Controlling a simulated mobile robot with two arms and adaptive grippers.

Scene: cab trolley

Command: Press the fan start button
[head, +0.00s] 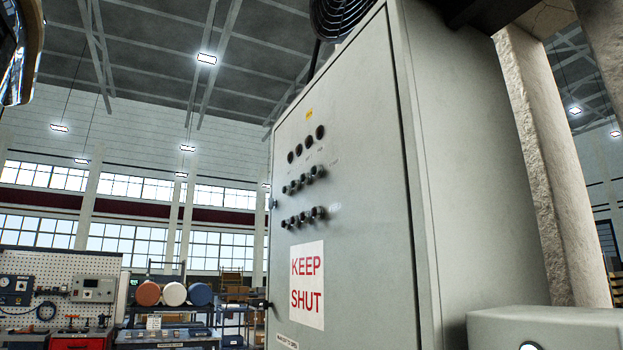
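A tall grey control cabinet (375,200) stands at the centre right, seen at an angle. Its door carries a top row of dark round fittings (306,144) and two rows of dark knobs or buttons below, a middle row (304,180) and a lower row (304,216). I cannot tell which one is the fan start button, as the labels are too small to read. A dark round fan (336,16) sits at the cabinet's top, partly cut off by the picture's edge. Neither of my grippers shows in the head view.
A "KEEP SHUT" sign (307,284) is on the door. A concrete pillar (548,160) stands right behind the cabinet. A pegboard workbench (60,300) and a rack with coloured drums (173,294) are at the far left. The space left of the cabinet looks open.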

